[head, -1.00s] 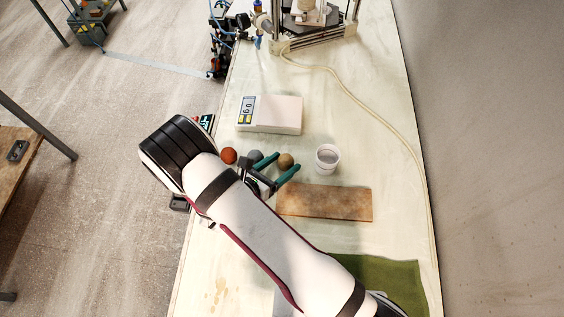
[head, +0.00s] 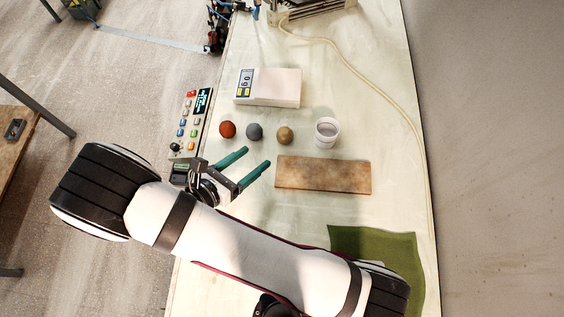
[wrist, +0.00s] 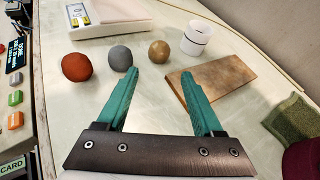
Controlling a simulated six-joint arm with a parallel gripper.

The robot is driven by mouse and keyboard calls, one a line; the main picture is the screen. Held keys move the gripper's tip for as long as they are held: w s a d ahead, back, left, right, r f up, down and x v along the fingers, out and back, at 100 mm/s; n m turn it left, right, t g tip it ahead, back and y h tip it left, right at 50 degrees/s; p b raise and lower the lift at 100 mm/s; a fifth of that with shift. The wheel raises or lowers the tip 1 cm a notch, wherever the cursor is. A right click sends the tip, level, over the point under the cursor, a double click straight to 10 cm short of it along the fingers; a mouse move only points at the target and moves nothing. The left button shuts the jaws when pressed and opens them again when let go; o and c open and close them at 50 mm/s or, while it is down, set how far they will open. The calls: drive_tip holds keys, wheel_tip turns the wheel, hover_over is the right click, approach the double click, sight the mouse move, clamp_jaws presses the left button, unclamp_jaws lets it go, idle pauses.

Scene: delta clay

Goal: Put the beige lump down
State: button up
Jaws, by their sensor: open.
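The beige lump (head: 285,135) is a tan ball resting on the pale table, between a grey lump and a white cup. It also shows in the wrist view (wrist: 159,50), beyond my fingertips. My gripper (head: 257,158) has green fingers spread apart with nothing between them. In the head view it is to the left of and nearer than the beige lump, apart from it. In the wrist view my gripper (wrist: 160,78) points toward the row of lumps.
A red lump (head: 227,129) and a grey lump (head: 254,131) lie left of the beige one. The white cup (head: 327,132) stands right. A scale (head: 268,88) sits behind, a brown board (head: 323,175) and green cloth (head: 380,262) in front, a control panel (head: 191,120) at the left edge.

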drive_tip(key=s+d+r+m+g, duration=0.2)
drive_tip(key=d+r+m+g, duration=0.4)
drive_tip(key=d+m, duration=0.35)
drive_tip(key=s+d+r+m+g, duration=0.2)
drive_tip(key=d+r+m+g, duration=0.4)
drive_tip(key=d+m, duration=0.3)
drive_tip(key=s+a+r+m+y, duration=0.1)
drive_tip(key=s+m+y, duration=0.3)
drive_tip(key=m, duration=0.5)
drive_tip(key=s+a+r+m+y, duration=0.1)
drive_tip(key=s+r+m+y, duration=0.3)
drive_tip(key=m, duration=0.4)
drive_tip(key=shift+s+r+m+t+y, duration=0.15)
drive_tip(key=shift+s+m+t+y, duration=0.2)
drive_tip(key=shift+s+y, duration=0.35)
